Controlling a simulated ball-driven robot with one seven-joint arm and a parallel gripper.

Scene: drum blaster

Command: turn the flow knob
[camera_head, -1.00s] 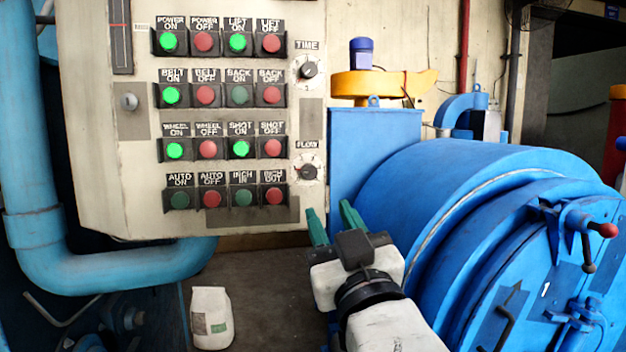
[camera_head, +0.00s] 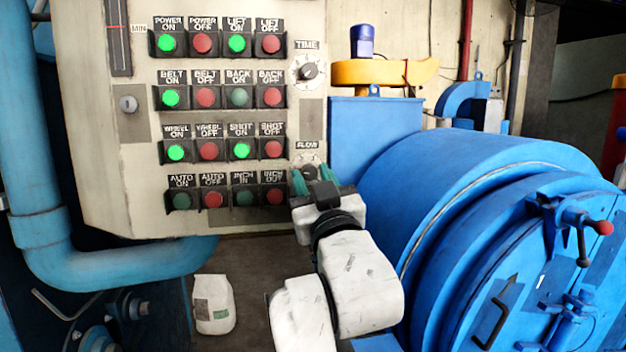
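The flow knob (camera_head: 309,171) is a small dark knob on a white dial under the FLOW label (camera_head: 307,145), at the lower right of the control panel. My gripper (camera_head: 312,174) is at the knob, with its green fingers pointing up toward the panel. The two fingertips show apart, one at each side of the knob in the picture. They hide part of the dial. I cannot tell whether they touch the knob.
The control panel (camera_head: 92,120) carries rows of lit and unlit buttons and a time knob (camera_head: 308,71) above. A big blue drum (camera_head: 440,200) stands close on the right. A white bag (camera_head: 213,303) stands on the floor at the lower left.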

